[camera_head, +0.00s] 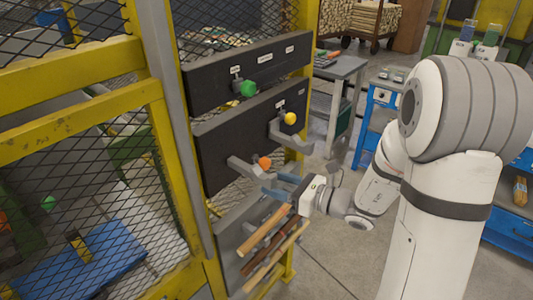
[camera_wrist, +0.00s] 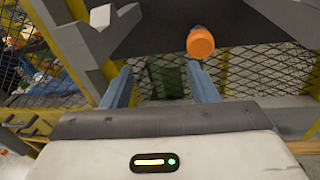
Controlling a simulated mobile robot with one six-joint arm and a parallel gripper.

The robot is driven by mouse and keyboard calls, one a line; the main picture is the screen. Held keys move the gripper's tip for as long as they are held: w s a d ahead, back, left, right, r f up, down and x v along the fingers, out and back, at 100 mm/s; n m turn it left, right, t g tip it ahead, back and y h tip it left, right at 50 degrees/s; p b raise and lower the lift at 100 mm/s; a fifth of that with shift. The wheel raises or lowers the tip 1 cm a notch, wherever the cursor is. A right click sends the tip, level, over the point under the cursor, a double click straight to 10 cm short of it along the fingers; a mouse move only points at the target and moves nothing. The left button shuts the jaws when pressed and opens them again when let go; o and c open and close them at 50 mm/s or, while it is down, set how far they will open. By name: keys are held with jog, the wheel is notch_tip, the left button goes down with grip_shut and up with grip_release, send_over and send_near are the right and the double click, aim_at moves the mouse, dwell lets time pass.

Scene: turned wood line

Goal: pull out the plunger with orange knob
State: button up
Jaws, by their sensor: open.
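The orange knob (camera_head: 265,162) is the round end of a plunger on the lower dark panel (camera_head: 232,140), at the panel's bottom edge beside a grey bracket. My gripper (camera_head: 277,187) is in front of the panel, just below and right of the knob. In the wrist view my gripper's two blue fingers (camera_wrist: 160,85) are apart with nothing between them. The knob is outside the fingers and appears untouched.
A yellow knob (camera_head: 290,118) and a green knob (camera_head: 248,88) sit higher on the panels. Grey brackets (camera_head: 292,138) stick out near the knobs. Wooden rods (camera_head: 270,245) lie below my gripper. A yellow mesh fence (camera_head: 160,130) stands left.

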aim_at(268, 165)
jog(key=w+a+m+t+p, duration=0.1)
jog(key=w, duration=0.1)
jog(key=w+a+m+t, duration=0.1)
jog(key=w, duration=0.2)
jog(key=w+a+m+t+h+p, duration=0.1)
jog(key=w, duration=0.2)
jog(key=shift+a+f+m+p, duration=0.15)
jog(key=shift+a+m+p, duration=0.15)
jog(key=shift+a, duration=0.05)
jog(key=shift+c, duration=0.2)
grip_shut()
